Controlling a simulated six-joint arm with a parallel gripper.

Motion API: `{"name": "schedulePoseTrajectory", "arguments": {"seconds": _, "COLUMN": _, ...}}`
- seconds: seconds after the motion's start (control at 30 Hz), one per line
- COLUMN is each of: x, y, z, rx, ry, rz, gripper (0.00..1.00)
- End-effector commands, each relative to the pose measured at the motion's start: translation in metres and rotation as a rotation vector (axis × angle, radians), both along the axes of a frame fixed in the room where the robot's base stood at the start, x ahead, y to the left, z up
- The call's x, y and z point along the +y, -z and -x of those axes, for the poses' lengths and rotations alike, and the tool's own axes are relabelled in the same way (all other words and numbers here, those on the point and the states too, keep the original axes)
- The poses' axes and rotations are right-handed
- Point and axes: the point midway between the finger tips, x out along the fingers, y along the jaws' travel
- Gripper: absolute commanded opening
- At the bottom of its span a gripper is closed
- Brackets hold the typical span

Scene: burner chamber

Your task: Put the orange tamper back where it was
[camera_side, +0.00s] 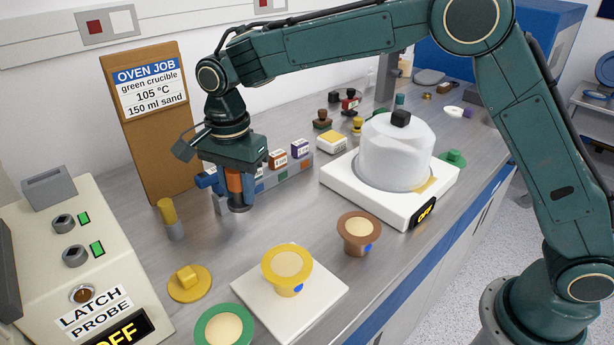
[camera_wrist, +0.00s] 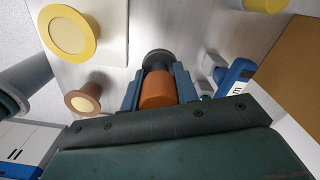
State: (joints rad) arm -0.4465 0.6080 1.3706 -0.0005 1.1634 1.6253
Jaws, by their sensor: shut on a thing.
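The orange tamper (camera_side: 235,182) is held upright between the fingers of my gripper (camera_side: 232,190), with its grey foot pointing down. The foot is close above the grey bench; I cannot tell whether it touches. In the wrist view the orange handle (camera_wrist: 158,92) sits between both fingers of my gripper (camera_wrist: 158,85), with the round dark foot beyond them.
A brown crucible (camera_side: 359,233), a yellow crucible (camera_side: 287,267) on a white plate (camera_side: 322,290) and a green crucible (camera_side: 224,328) stand in front. A domed chamber (camera_side: 395,155) is to the right, a control panel (camera_side: 75,230) left, a job board (camera_side: 153,155) behind. Bare bench lies around the tamper.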

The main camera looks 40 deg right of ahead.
Motion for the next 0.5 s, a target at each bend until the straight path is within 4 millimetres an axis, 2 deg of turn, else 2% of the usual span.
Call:
{"name": "schedulePoseTrajectory", "arguments": {"seconds": 0.1, "x": 0.000, "y": 0.024, "z": 0.001, "rx": 0.004, "ry": 0.000, "rz": 0.002, "gripper": 0.07}}
{"name": "schedulePoseTrajectory", "arguments": {"seconds": 0.23, "x": 0.000, "y": 0.043, "z": 0.000, "rx": 0.002, "ry": 0.000, "rz": 0.001, "gripper": 0.07}}
{"name": "schedulePoseTrajectory", "arguments": {"seconds": 0.33, "x": 0.000, "y": 0.053, "z": 0.000, "rx": 0.000, "ry": 0.000, "rz": 0.000, "gripper": 0.07}}
{"name": "schedulePoseTrajectory", "arguments": {"seconds": 0.5, "x": 0.000, "y": 0.059, "z": 0.000, "rx": -0.001, "ry": 0.000, "rz": 0.000, "gripper": 0.07}}
